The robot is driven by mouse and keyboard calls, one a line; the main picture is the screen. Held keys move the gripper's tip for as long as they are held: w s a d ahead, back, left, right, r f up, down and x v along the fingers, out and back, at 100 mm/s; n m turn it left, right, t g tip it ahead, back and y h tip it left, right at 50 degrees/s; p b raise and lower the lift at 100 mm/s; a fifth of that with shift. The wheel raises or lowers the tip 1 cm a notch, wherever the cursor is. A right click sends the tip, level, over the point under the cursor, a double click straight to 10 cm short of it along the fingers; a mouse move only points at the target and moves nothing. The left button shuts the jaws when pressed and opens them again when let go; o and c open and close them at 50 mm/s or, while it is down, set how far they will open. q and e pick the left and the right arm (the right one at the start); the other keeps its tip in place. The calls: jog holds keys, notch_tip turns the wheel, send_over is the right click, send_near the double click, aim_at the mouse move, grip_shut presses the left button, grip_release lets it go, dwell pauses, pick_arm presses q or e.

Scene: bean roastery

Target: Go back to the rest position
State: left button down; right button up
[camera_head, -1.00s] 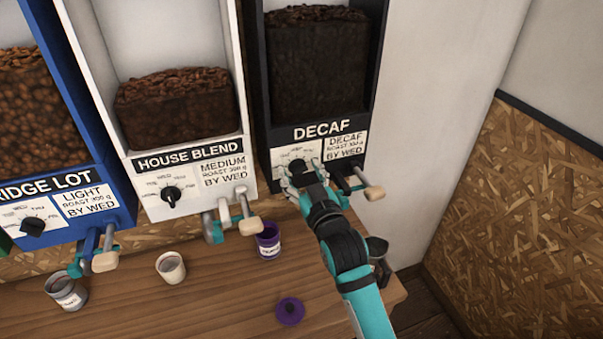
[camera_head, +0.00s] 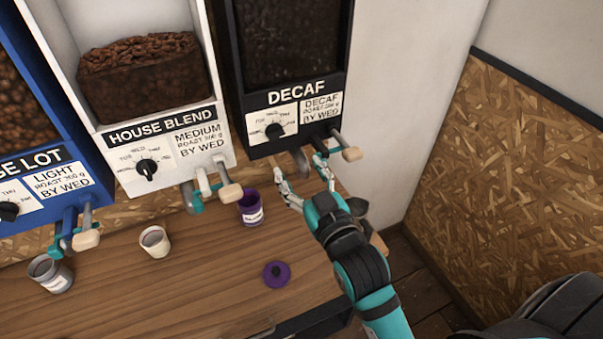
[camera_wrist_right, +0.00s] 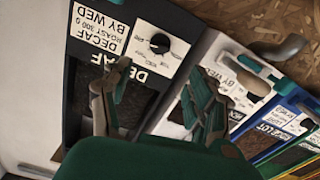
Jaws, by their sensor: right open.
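My right gripper (camera_head: 304,177) is open and empty in the head view, below the front of the black decaf dispenser (camera_head: 290,92). Its fingers are apart from the decaf dial (camera_head: 275,130). In the right wrist view the open fingers (camera_wrist_right: 157,100) frame the decaf front and its dial (camera_wrist_right: 159,43), with nothing between them. My left gripper does not show in either view.
A purple cup (camera_head: 251,209) stands left of my right gripper, with a purple lid (camera_head: 276,274) nearer. A cream cup (camera_head: 155,241) and a grey cup (camera_head: 50,274) stand left on the wooden table (camera_head: 190,290). A house blend dispenser (camera_head: 165,160) has handles jutting out. A chipboard wall (camera_head: 530,180) is right.

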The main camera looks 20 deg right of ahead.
dwell(0.5)
jog(key=s+d+f+g, duration=0.1)
jog(key=s+f+g, duration=0.7)
jog(key=f, duration=0.6)
jog(key=s+d+f+g, duration=0.1)
jog(key=s+f+g, duration=0.25)
jog(key=s, duration=0.35)
jog(key=s+d+f+g, duration=0.1)
jog(key=s+f+g, duration=0.25)
jog(key=s, duration=0.35)
notch_tip(320, 180, down, 31)
jog(key=b, duration=0.6)
jog(key=s+d+f+g+b, duration=0.1)
jog(key=s+f+b, duration=0.1)
jog(key=s+f, duration=0.6)
jog(key=s+d+f+g+b, duration=0.1)
jog(key=s+d+f+b, duration=0.1)
jog(key=s+f, duration=0.7)
notch_tip(320, 180, down, 5)
jog(key=shift+s+f+h, duration=0.1)
jog(key=shift+s+h, duration=0.15)
jog(key=shift+h, duration=0.05)
